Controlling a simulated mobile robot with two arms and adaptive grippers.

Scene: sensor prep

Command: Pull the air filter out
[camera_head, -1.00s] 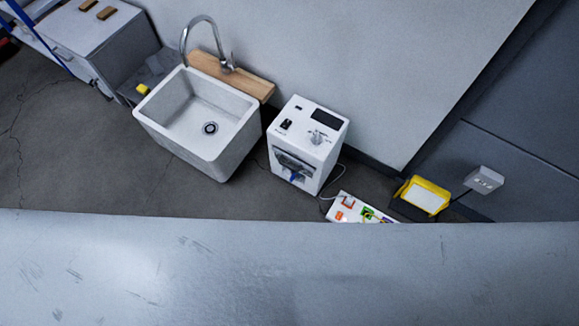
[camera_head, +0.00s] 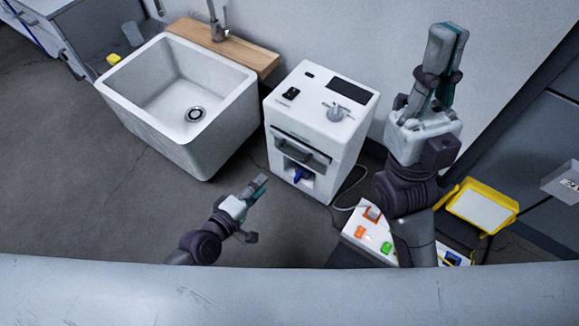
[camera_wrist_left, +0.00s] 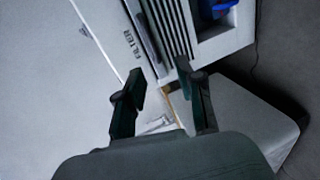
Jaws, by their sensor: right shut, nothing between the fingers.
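The white machine (camera_head: 325,112) stands on the floor against the wall, with a dial and dark display on top. The air filter (camera_head: 300,148) appears as a dark slatted part in its front, and dark slats (camera_wrist_left: 172,28) show beside the printed word FILTER in the left wrist view. A blue part (camera_head: 298,175) sits in the recess below. My left gripper (camera_head: 260,186) is in front of the machine, apart from it; its fingers (camera_wrist_left: 160,72) are open and empty in the left wrist view. My right gripper (camera_head: 448,45) points upward right of the machine, shut and empty.
A white sink (camera_head: 150,125) with a wooden ledge (camera_head: 225,48) stands left of the machine. A white board with coloured pieces (camera_head: 355,240) lies right of it, partly behind my right arm. A yellow-framed bin (camera_head: 483,207) is further right.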

